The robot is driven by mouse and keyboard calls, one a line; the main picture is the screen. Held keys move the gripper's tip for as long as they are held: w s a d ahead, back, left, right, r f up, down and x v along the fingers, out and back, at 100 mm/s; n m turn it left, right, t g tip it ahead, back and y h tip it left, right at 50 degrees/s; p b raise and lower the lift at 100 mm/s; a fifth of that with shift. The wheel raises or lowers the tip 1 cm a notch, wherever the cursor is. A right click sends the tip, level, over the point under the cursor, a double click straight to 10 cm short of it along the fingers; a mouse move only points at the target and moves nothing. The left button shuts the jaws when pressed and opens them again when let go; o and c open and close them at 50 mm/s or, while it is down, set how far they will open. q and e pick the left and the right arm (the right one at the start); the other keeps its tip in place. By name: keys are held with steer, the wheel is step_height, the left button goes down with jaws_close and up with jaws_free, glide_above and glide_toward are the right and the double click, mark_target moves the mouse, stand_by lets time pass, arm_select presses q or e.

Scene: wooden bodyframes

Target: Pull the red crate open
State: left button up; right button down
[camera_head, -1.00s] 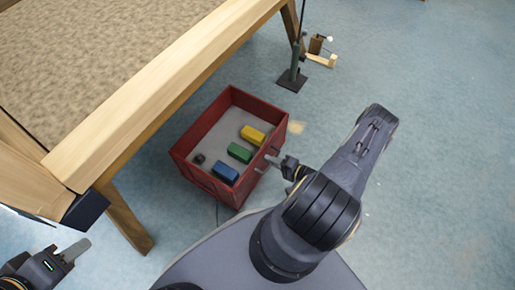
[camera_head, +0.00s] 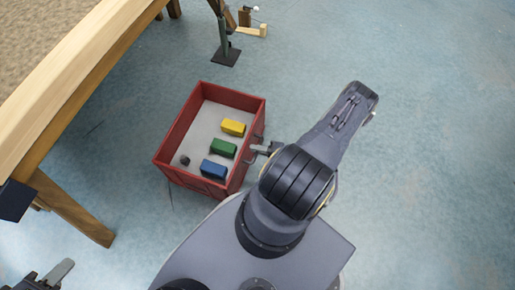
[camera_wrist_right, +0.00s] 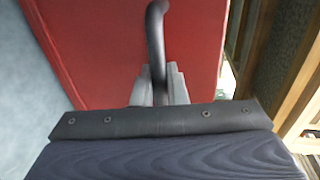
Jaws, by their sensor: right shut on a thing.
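The red crate (camera_head: 188,180) stands upright on the floor in the head view, beside the wooden table and clear of its top. It holds a yellow block (camera_head: 233,127), a green block (camera_head: 223,148), a blue block (camera_head: 214,169) and a small dark round thing (camera_head: 185,160). My right gripper (camera_head: 260,149) is at the crate's right side, shut on its dark handle. The wrist view shows the handle (camera_wrist_right: 156,40) running down between the fingers (camera_wrist_right: 160,88), with the red wall behind. My left gripper (camera_head: 58,274) is at the bottom left, partly cut off, away from the crate.
The wooden table (camera_head: 70,75) with a speckled top fills the upper left, and its near leg (camera_head: 80,215) stands left of the crate. A dark stand (camera_head: 224,52) and a small wooden item (camera_head: 250,30) are at the back. The blue floor to the right is clear.

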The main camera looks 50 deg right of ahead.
steer(key=shift+s, duration=0.2)
steer(key=c, duration=1.8)
jaws_free()
steer(key=p+v, duration=0.1)
steer(key=v, duration=0.7)
steer(key=shift+f+p, duration=0.1)
steer(key=shift+p, duration=0.3)
